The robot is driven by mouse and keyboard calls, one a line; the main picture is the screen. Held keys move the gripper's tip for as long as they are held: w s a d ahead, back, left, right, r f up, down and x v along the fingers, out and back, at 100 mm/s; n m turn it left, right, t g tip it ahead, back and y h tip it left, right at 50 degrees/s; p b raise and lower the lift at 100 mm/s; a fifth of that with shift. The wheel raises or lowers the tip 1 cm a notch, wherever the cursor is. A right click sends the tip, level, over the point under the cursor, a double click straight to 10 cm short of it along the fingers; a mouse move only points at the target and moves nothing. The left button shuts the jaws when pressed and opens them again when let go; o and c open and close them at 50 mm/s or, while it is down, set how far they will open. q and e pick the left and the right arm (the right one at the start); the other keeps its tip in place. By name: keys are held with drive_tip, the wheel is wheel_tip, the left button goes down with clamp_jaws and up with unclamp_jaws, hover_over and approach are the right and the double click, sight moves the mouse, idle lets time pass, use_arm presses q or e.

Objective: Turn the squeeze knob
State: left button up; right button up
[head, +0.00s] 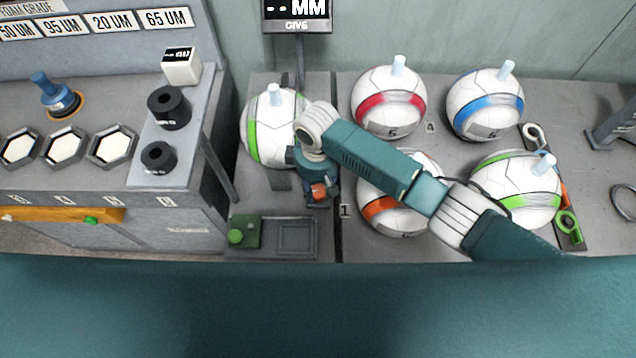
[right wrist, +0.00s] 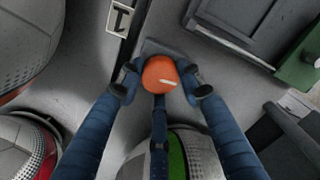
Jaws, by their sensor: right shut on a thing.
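The squeeze knob is an orange round knob (right wrist: 160,72) with a white mark on its top. The knob's base is mostly hidden by the gripper. My left gripper is in neither view.
Several striped balls, such as the red one (head: 388,101) and the blue one (head: 485,104), stand to the right. A display (head: 297,15) reads "--MM". A control console (head: 110,60) stands at left.

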sight(317, 187)
drive_tip(key=m+p, duration=0.2)
drive_tip(key=m, duration=0.1)
drive_tip(key=m+p, duration=0.1)
drive_tip(key=shift+a+r+m+p, duration=0.3)
drive_tip(key=shift+r+p, duration=0.05)
drive_tip(key=shift+p, duration=0.05)
drive_tip(key=shift+w+m+p, duration=0.2)
drive_tip(key=shift+m+p, duration=0.85)
drive_tip(key=shift+m, duration=0.55)
drive_tip(key=shift+w+d+m, duration=0.15)
drive_tip(key=shift+w+m, duration=0.05)
drive_tip(key=shift+m, duration=0.1)
drive_tip(key=shift+c, duration=0.3)
drive_tip(key=o, duration=1.2)
drive_tip(key=shift+c, duration=0.2)
drive_tip(key=shift+f, duration=0.25)
wheel_tip(317, 187, up, 12)
